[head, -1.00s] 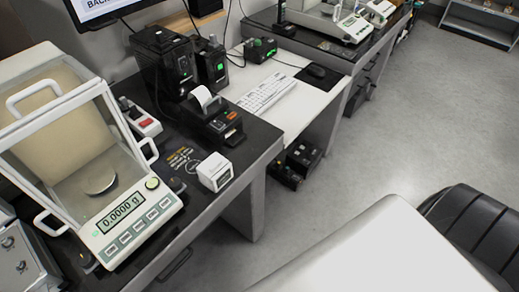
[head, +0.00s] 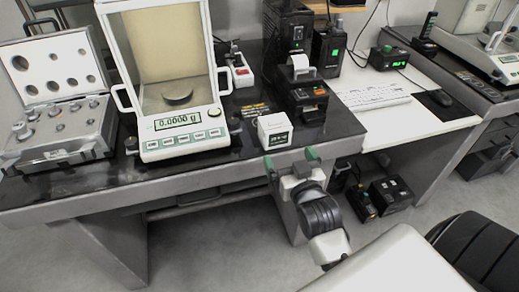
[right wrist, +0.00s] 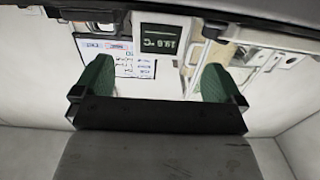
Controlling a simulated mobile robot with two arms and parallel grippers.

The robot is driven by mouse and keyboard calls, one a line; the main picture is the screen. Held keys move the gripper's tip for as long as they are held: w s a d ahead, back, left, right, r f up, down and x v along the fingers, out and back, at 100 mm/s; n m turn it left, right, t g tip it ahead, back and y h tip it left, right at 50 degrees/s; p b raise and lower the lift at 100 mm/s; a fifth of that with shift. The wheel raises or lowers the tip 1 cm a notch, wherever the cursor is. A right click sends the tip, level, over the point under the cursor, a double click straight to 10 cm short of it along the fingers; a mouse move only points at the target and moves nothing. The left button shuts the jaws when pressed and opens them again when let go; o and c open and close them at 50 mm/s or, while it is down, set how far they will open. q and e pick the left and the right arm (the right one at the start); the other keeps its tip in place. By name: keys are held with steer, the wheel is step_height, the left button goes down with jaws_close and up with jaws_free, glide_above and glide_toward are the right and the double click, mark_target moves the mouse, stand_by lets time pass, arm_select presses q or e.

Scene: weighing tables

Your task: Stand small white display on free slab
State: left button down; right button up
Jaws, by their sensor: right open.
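The small white display (head: 274,130) is a white box with a dark readout on its front. It stands upright near the front edge of the black-topped weighing table (head: 335,132), right of the balance. In the right wrist view its dark readout (right wrist: 158,44) shows beyond my fingers. My right gripper (head: 290,162) is open and empty, with green fingertips just in front of and below the display, apart from it. The fingers (right wrist: 156,82) also show in the right wrist view. I cannot tell which slab is the free one. My left gripper is out of view.
A glass-cased balance (head: 183,125) stands left of the display, and an open weight case (head: 62,140) is at far left. A label printer (head: 304,100) stands close behind right. A white desk with a keyboard (head: 372,97) separates this table from another balance (head: 508,62).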

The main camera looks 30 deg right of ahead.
mark_target(279, 135)
steer(key=x, duration=0.2)
steer(key=r+x, duration=0.1)
steer(key=x, duration=0.2)
steer(key=shift+w+r, duration=0.1)
steer(key=x, duration=0.4)
steer(key=shift+w+d, duration=0.1)
steer(key=shift+w, duration=0.25)
steer(key=shift+w+d, duration=0.1)
steer(key=shift+w, duration=0.35)
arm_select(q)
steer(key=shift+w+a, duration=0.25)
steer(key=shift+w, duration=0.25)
arm_select(e)
steer(key=shift+r, duration=0.1)
steer(key=c, duration=1)
